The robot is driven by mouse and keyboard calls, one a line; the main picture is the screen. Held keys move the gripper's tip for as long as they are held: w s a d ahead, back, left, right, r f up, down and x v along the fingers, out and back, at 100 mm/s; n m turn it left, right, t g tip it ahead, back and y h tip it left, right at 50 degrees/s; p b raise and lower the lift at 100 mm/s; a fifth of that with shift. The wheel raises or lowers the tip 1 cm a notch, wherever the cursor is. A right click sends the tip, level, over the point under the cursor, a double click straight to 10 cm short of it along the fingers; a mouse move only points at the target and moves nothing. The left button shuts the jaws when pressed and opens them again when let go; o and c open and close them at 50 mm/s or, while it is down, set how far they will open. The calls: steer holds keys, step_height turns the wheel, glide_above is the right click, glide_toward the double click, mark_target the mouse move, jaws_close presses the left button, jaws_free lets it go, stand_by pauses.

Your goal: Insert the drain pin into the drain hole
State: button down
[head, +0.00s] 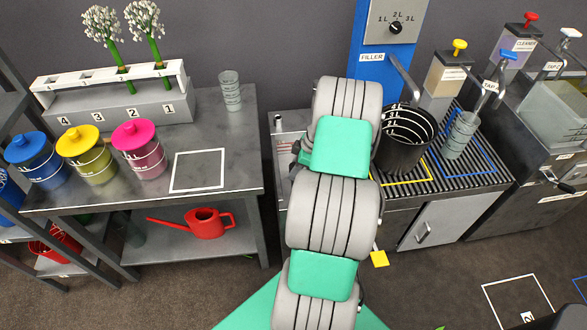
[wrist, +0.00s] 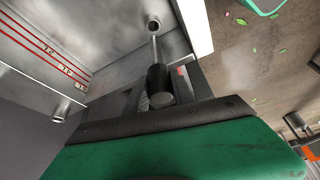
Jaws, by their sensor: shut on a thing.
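In the wrist view, my gripper (wrist: 160,98) is shut on a pin with a thick black cylinder (wrist: 158,77) and a thin grey rod. The rod points toward a round metal fitting with a dark centre (wrist: 154,22), apparently the drain hole, on the grey metal wall. The rod's far end lies just at this fitting. I cannot tell whether it is inside or only in front of it. In the head view, my arm covers most of the grey metal tank (head: 291,121). My gripper, the pin and the hole are hidden there.
A second round pipe end (wrist: 61,109) and red level lines (wrist: 50,52) show on the metal in the wrist view. In the head view, a black bucket (head: 405,140) stands right of my arm, close to it.

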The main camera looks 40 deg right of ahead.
steer(key=shift+d+f, duration=0.1)
steer(key=shift+f, duration=0.05)
step_height(320, 180, down, 5)
steer(key=b, duration=0.4)
steer(key=shift+b, duration=0.3)
steer(key=shift+f+b, duration=1.7)
steer(key=shift+b, duration=0.15)
steer(key=c, duration=1)
jaws_free()
steer(key=shift+s+r+p, duration=0.1)
steer(key=shift+r+p, duration=1.25)
steer(key=shift+r, duration=1.2)
